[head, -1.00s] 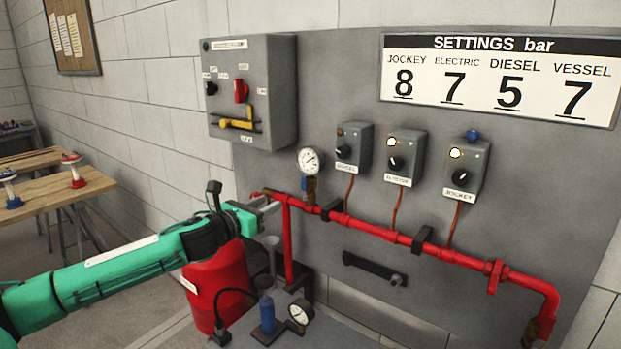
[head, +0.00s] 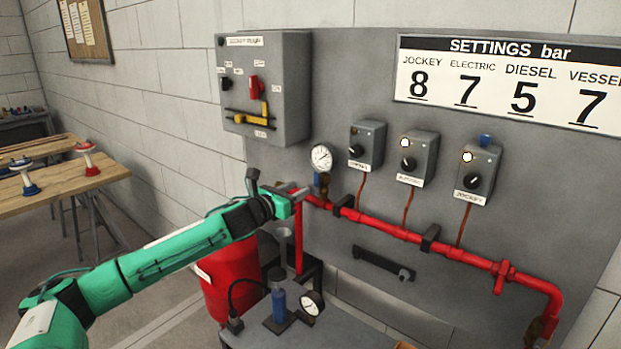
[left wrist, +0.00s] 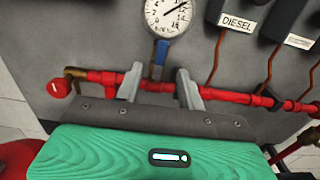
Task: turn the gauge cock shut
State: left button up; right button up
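The gauge cock (left wrist: 161,54) is a small fitting with a blue lever just under the round white gauge (left wrist: 168,14). In the left wrist view its lever hangs upright, roughly along the stem. In the head view the gauge (head: 321,158) stands above the red pipe, with the cock (head: 318,180) below it. My left gripper (left wrist: 158,80) is open. Its two fingers point at the pipe, with the lever showing beyond the gap between them. In the head view my left gripper (head: 298,191) is just left of and below the cock. Contact cannot be told. My right gripper is out of view.
The red pipe (head: 385,230) runs along the grey panel. Control boxes (head: 366,146) sit right of the gauge, and a grey switch cabinet (head: 262,90) is up left. Below stand a red tank (head: 228,280) and a second gauge (head: 312,303). A red knob (left wrist: 58,88) is at the pipe's left end.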

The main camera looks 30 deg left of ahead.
aim_at(316, 179)
pick_arm(q)
jog(key=w, duration=0.2)
jog(key=w+p, duration=0.2)
jog(key=w, duration=0.1)
jog(key=shift+w+d+r, duration=0.15)
jog(key=shift+w+d, duration=0.1)
jog(key=shift+w, duration=0.7)
jog(key=shift+d, duration=0.1)
grip_shut()
